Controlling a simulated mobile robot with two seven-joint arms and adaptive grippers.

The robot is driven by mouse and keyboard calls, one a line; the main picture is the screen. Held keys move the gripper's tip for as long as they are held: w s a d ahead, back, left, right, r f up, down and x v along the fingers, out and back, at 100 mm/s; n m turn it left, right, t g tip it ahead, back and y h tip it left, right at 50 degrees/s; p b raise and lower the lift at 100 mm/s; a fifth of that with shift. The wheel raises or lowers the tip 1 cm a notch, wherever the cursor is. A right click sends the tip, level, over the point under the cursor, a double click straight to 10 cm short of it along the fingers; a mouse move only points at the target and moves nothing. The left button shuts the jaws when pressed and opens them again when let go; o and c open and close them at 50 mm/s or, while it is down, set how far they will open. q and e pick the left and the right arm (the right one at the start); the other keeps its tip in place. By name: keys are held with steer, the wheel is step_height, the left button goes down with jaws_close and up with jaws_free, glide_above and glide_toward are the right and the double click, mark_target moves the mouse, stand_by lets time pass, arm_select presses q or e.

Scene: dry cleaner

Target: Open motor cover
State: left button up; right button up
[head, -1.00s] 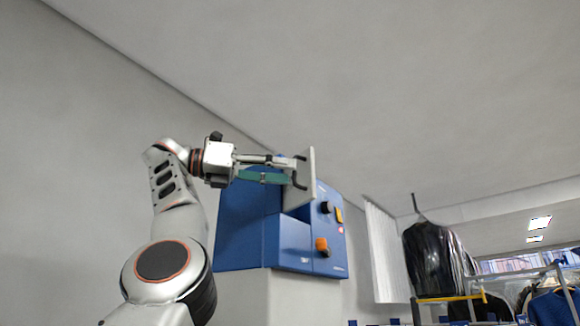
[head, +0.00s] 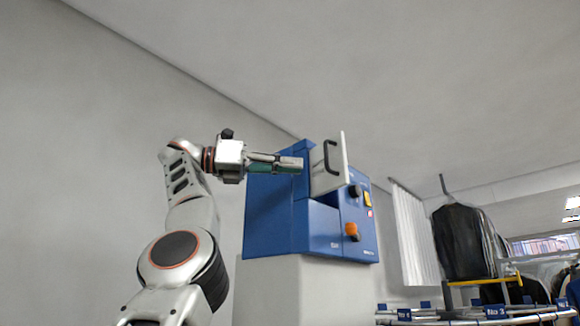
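The motor cover (head: 325,177) is a pale panel with a black handle (head: 330,157). It stands upright, jutting up at the top of a blue machine housing (head: 274,222) and swung out from it; its hinge is hidden. My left gripper (head: 302,164) comes in from the left at about the height of the handle. Its fingertips end just left of the panel in the picture, and a gap shows between them and the handle. They hold nothing that I can see. Whether the fingers are parted or closed is unclear from this side. My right gripper is out of view.
The housing sits on a pale base (head: 290,290). Its right face carries an orange knob (head: 352,231), a black knob (head: 354,191) and a yellow label (head: 367,199). Dark bagged garments (head: 468,243) hang at right above rails (head: 450,312). Space above the housing is clear.

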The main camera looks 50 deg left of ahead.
arm_select(q)
steer(key=shift+a+f, duration=0.1)
steer(key=shift+a, duration=0.05)
steer(key=v, duration=1.2)
stand_by(0.5)
